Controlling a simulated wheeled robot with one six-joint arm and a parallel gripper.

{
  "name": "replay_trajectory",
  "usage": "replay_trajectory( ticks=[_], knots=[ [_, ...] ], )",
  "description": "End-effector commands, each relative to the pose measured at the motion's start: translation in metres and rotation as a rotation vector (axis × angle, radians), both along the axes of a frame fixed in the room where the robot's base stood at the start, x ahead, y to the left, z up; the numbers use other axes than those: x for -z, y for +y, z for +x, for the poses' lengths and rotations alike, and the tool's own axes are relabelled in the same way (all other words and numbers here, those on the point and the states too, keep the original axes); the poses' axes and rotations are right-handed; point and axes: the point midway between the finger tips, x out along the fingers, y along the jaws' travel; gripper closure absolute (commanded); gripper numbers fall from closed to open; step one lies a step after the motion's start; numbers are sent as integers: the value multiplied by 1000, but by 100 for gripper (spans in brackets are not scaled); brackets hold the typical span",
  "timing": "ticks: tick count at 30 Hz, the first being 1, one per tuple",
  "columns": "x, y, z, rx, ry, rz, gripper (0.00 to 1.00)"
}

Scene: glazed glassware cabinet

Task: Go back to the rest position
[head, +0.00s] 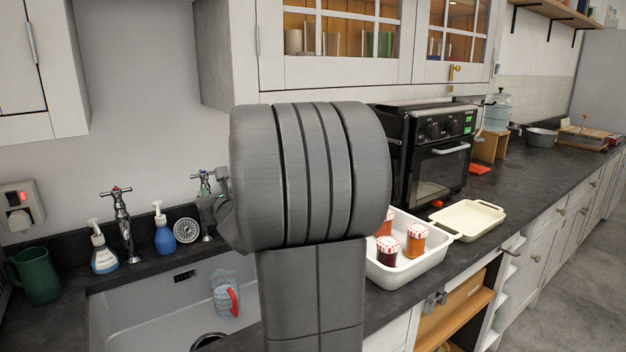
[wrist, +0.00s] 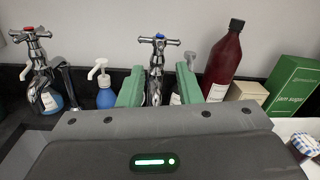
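My gripper (wrist: 158,88) shows in the wrist view as two green fingers spread apart. A chrome tap with a blue-marked top (wrist: 155,60) shows in the gap between them; I cannot tell how far beyond the fingertips it stands. Nothing is seen gripped. In the head view my own grey arm fills the middle and mostly hides the gripper. The same tap (head: 204,184) shows just left of the arm. The glazed cabinet (head: 335,72) hangs on the wall at the top, its doors looking closed, with cups and glasses behind the panes.
The sink (head: 150,305) holds a glass jug with a red handle (head: 226,296). Soap bottles (head: 164,236), a red-marked tap (head: 122,215) and a green mug (head: 38,275) stand around it. A white tray with jars (head: 405,275) and a black oven (head: 430,150) are right of my arm.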

Motion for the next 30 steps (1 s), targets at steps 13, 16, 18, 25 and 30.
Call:
replay_trajectory(
  ticks=[13, 16, 18, 25, 30],
  knots=[
    [0, 40, 62, 0, 3, -2, 69],
    [0, 48, 74, -1, 4, -2, 69],
    [0, 53, 82, 0, 3, -2, 69],
    [-1, 52, 83, -18, 1, -3, 69],
    [1, 52, 83, -22, 2, -4, 69]
  ],
)
